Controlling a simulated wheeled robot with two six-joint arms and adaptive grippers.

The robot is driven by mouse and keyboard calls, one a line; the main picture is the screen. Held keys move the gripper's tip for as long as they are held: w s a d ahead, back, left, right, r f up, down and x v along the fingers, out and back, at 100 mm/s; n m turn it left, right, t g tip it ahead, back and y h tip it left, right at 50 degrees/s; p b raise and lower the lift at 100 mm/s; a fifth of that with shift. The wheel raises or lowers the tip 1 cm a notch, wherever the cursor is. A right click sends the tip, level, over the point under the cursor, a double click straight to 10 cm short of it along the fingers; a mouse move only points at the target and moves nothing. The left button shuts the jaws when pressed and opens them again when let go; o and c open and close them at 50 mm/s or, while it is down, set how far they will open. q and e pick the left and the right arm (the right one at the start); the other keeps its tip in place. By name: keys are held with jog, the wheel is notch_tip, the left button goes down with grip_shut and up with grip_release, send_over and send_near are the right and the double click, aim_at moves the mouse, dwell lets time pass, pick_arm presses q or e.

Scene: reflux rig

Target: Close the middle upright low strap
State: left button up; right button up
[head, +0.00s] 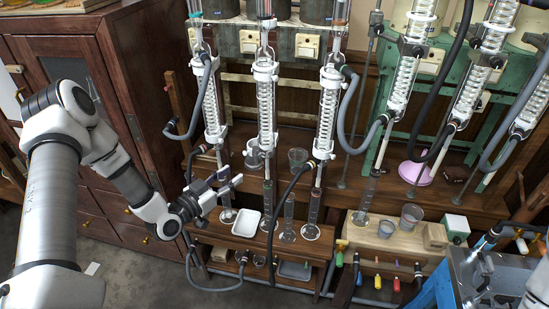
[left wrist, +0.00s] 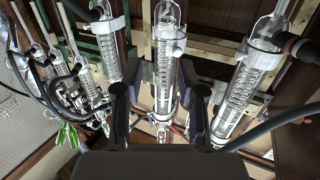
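The middle upright condenser (head: 266,103) is a clear glass column with a coil inside. It has a white upper strap (head: 265,70) and a white low strap (head: 267,142); whether the low strap is open or closed is too small to tell. My left gripper (head: 236,182) is left of and below that low strap, apart from the glass. In the left wrist view its two dark fingers (left wrist: 160,100) are spread, with a coiled glass column (left wrist: 165,70) beyond the gap. A white strap (left wrist: 168,32) rings this column. My right gripper is out of view.
Similar upright condensers stand left (head: 211,105) and right (head: 329,105), with grey hoses such as the left one (head: 172,130) close by. Glass cylinders (head: 289,215) and a white tray (head: 246,223) sit on the shelf below. A wooden cabinet (head: 75,60) stands at left.

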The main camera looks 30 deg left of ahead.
pick_arm(q)
jog(key=w+a+r+n+y, duration=0.1)
jog(key=w, duration=0.6)
jog(key=shift+w+t, duration=0.2)
jog(key=shift+t, duration=0.2)
jog(key=shift+c, duration=0.3)
grip_shut()
